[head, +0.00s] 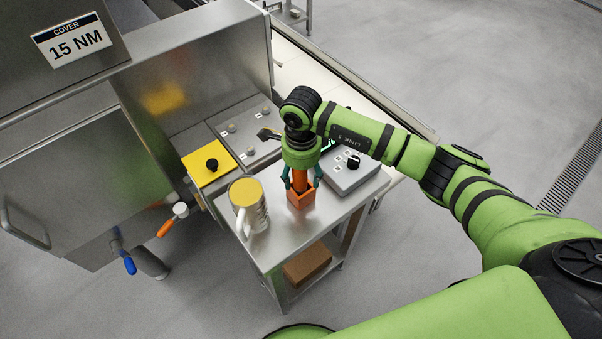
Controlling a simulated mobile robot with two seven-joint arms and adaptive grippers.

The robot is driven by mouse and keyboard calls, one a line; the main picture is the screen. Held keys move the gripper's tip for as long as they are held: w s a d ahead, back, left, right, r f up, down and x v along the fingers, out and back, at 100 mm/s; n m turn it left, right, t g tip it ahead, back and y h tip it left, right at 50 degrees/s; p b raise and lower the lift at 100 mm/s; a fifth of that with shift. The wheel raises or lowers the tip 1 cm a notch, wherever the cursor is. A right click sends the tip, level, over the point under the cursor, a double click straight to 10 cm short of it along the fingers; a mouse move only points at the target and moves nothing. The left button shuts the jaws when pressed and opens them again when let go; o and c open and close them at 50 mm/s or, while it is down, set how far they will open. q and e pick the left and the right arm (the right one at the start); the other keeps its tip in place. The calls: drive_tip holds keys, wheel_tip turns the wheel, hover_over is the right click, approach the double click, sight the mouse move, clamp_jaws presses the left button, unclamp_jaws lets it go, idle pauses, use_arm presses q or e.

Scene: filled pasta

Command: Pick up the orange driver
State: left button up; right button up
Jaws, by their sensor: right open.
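The orange driver (299,181) stands upright on the steel side table, in or on a small orange holder (301,200); where the two meet is hard to tell. My right gripper (300,184) points down over the driver, with its teal fingers apart on either side of it. I cannot tell whether the fingers touch it. The gripper hides the driver's upper part. My left gripper does not show.
A mug with a yellow top (248,207) stands left of the holder. A grey control box (352,173) with a black knob is on the right. A yellow panel (206,167) is behind left. A brown box (307,262) lies on the lower shelf.

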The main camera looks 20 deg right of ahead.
clamp_jaws()
drive_tip(key=shift+w, duration=0.1)
wheel_tip(320, 180, up, 9)
drive_tip(key=b, duration=0.4)
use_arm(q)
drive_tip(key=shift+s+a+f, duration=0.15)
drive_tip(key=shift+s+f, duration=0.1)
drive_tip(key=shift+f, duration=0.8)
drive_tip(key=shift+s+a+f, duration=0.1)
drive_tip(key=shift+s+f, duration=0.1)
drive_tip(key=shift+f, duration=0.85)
use_arm(e)
drive_tip(key=shift+r, duration=0.55)
